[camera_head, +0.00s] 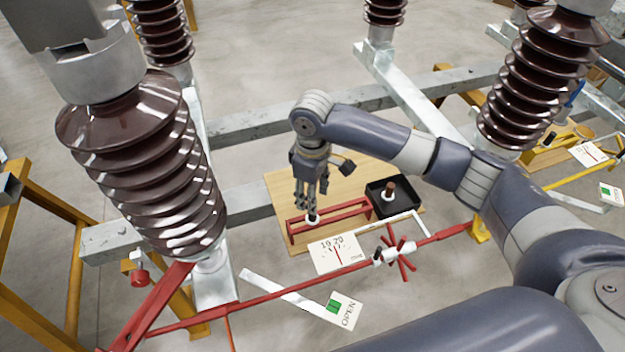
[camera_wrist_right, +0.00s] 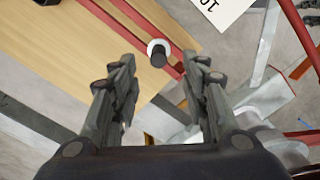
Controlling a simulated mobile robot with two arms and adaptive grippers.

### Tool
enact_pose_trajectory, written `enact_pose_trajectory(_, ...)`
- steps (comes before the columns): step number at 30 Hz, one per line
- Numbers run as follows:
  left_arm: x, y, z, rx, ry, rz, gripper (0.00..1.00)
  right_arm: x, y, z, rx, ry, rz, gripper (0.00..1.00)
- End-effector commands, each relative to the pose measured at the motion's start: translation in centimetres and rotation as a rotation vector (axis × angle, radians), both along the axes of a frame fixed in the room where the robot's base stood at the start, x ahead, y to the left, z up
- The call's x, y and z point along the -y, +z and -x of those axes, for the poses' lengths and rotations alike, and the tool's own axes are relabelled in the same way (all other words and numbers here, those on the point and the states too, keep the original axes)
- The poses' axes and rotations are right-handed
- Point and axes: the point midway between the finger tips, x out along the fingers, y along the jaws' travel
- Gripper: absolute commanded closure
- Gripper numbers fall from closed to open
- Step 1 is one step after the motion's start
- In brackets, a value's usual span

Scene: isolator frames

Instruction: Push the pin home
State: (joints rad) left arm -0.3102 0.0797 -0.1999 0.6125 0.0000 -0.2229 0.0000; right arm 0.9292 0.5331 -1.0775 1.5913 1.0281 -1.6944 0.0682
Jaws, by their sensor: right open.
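The pin (camera_wrist_right: 158,58) shows in the wrist view as a short dark cylinder with a white ring around it, at the red bracket. In the head view the white ring (camera_head: 312,219) sits at the red bracket (camera_head: 345,216), just under my right gripper (camera_head: 312,208). My right gripper, seen in the wrist view (camera_wrist_right: 160,78), has its fingers apart, with the pin in line with the gap, beyond the tips. How deep the pin sits cannot be told. My left gripper is not in view.
A black tray (camera_head: 371,184) holding a brown and white piece stands on the wooden board (camera_head: 285,190) right of the bracket. A red rod with a spoked handle (camera_head: 402,252) and a card marked 19 20 (camera_head: 337,254) lie in front. Ribbed insulators (camera_head: 160,170) flank the board.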

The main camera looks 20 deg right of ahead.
Motion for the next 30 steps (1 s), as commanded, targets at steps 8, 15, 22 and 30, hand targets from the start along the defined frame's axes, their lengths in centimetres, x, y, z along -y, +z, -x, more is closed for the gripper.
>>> enact_pose_trajectory(8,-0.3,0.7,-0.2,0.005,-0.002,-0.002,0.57,0.0,-4.7,0.1,-0.001,0.000,0.000,0.58)
enact_pose_trajectory(15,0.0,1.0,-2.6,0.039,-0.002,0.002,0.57,0.0,-6.6,0.0,0.001,0.002,0.000,0.58)
enact_pose_trajectory(22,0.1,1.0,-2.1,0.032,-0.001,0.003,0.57,0.0,-6.8,0.0,0.001,0.002,0.000,0.58)
enact_pose_trajectory(30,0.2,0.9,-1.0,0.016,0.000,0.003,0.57,0.0,-6.8,0.0,0.001,0.002,0.000,1.00)
